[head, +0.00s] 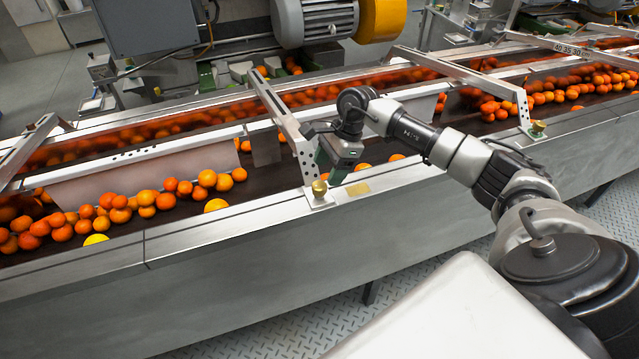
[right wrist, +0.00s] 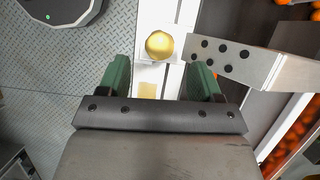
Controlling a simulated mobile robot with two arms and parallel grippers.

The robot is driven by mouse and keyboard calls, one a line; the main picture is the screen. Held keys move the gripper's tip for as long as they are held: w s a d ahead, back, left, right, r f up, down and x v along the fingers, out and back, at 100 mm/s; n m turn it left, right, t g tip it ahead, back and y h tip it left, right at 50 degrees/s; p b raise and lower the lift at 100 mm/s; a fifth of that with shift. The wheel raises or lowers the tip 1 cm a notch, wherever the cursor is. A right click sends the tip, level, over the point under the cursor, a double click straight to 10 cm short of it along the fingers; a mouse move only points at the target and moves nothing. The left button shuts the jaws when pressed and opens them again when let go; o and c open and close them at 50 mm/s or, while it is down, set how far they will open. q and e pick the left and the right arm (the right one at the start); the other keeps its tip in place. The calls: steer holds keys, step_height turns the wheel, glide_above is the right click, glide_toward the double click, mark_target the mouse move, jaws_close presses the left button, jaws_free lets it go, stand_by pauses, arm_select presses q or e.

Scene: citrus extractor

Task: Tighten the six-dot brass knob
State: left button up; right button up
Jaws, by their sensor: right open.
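The brass knob (head: 319,187) sits on the near rail of the conveyor, at the foot of a slanted metal bracket. It also shows in the right wrist view (right wrist: 159,45), beside a bracket plate (right wrist: 262,68) with six dark dots. My right gripper (head: 332,170) is just above and beside this knob. In the right wrist view its green fingers (right wrist: 160,76) are open and empty. The knob lies beyond the fingertips, roughly centred between them, with no contact visible. My left gripper is not in view.
Another brass knob (head: 538,127) stands on the rail farther right, by another bracket. Oranges lie on the dark belt (head: 272,184) behind the rail. A small brass plate (head: 358,188) is on the rail right of the near knob. The metal-plate floor in front is partly clear.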

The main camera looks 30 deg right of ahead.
mark_target(321, 185)
steer(key=p+x, duration=0.1)
steer(key=x, duration=0.5)
steer(key=shift+a+f, duration=0.1)
steer(key=shift+c, duration=0.3)
steer(key=c, duration=0.9)
steer(key=shift+o, duration=0.2)
steer(key=shift+m, duration=0.3)
